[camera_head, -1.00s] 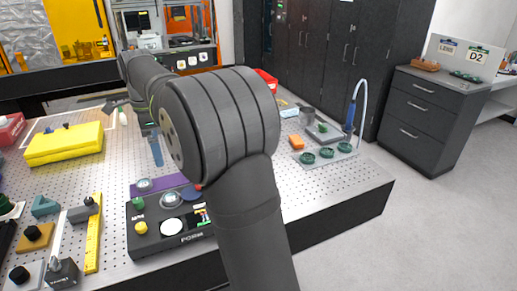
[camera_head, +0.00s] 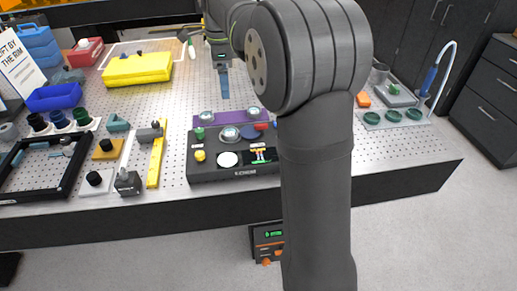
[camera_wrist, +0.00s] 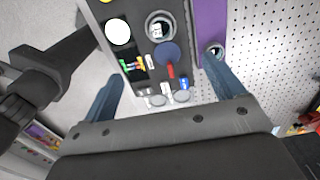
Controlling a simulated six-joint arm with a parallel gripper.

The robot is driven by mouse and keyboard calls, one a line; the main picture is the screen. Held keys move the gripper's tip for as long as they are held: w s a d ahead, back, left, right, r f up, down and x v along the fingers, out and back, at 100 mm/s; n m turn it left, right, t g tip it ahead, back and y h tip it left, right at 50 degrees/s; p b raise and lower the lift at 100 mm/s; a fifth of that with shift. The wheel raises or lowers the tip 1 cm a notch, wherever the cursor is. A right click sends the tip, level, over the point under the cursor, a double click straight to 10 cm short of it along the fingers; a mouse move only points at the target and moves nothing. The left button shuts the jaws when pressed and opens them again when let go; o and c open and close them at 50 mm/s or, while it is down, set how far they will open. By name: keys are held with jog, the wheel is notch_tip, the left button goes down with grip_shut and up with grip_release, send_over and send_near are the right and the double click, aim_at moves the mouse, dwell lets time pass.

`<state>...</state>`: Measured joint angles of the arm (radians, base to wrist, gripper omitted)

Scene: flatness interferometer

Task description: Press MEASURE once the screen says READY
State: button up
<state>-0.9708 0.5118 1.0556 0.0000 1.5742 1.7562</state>
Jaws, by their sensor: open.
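The dark interferometer box (camera_head: 216,174) stands at the bench's front edge. Its small screen (camera_head: 262,156) shows coloured marks; I cannot read any word on it, nor in the wrist view (camera_wrist: 134,67). On its top are a yellow knob (camera_head: 200,156), a green knob (camera_head: 200,133), a white disc (camera_head: 228,159), a ringed round opening (camera_wrist: 160,25) and a dark blue disc with a red handle (camera_wrist: 167,54). Two pale round buttons (camera_wrist: 182,97) sit near the box's end; their labels are unreadable. My gripper (camera_wrist: 165,90) is open and empty, its fingers apart above that end.
A purple strip (camera_head: 236,116) lies behind the box. A yellow ruler (camera_head: 156,162) and small mounts stand to its left, a yellow case (camera_head: 137,69) farther back. A tray with green discs (camera_head: 393,118) is at right. My forearm hides part of the bench.

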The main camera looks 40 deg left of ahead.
grip_shut()
dwell(1.4)
